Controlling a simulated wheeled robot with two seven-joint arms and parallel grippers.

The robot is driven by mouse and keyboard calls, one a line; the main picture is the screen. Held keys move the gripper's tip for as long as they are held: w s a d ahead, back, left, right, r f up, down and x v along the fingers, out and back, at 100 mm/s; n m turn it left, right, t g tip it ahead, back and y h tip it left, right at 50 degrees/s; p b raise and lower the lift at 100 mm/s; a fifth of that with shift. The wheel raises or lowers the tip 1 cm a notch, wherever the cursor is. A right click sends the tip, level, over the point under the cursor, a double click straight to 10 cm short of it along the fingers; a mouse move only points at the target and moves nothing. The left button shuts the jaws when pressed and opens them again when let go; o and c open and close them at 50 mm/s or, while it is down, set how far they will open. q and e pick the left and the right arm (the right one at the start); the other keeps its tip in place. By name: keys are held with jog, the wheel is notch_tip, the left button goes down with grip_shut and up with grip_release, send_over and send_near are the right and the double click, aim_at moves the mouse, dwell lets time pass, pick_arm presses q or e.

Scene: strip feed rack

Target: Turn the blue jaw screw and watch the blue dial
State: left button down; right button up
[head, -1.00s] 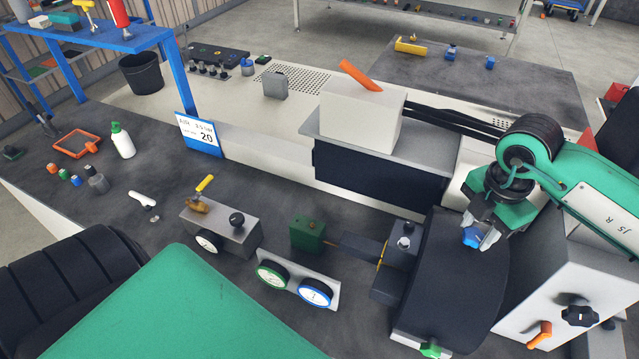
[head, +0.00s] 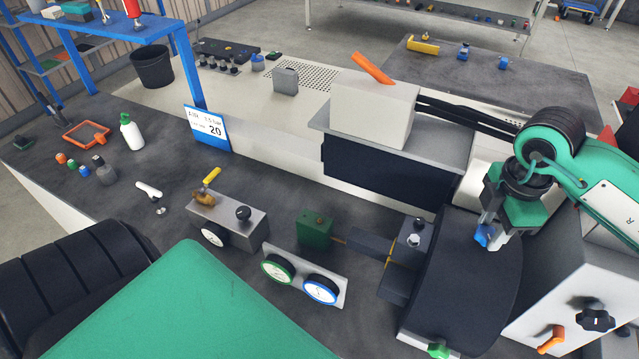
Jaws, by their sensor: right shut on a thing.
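The blue jaw screw (head: 482,236) shows as a small blue knob by the dark curved housing (head: 463,275) on the right. My right gripper (head: 488,238) points down at it and is shut on it, hiding part of the knob. The blue dial (head: 321,289) is a white-faced gauge with a blue rim, on a light plate in the lower middle. Its needle is too small to read. A green-rimmed dial (head: 278,269) sits to its left on the same plate. My left gripper is not in view.
A green block (head: 315,230) and a grey block with a small gauge (head: 228,219) stand near the dials. A black knob (head: 596,320) and orange lever (head: 551,339) are on the white box at lower right. A white bottle (head: 131,132) stands on the left.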

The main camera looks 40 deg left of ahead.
dwell(0.6)
jog(key=o, duration=0.5)
jog(key=shift+o, duration=0.2)
jog(key=shift+r+p, duration=0.65)
jog(key=shift+r, duration=2.35)
jog(key=o, duration=0.3)
jog(key=shift+o, duration=0.2)
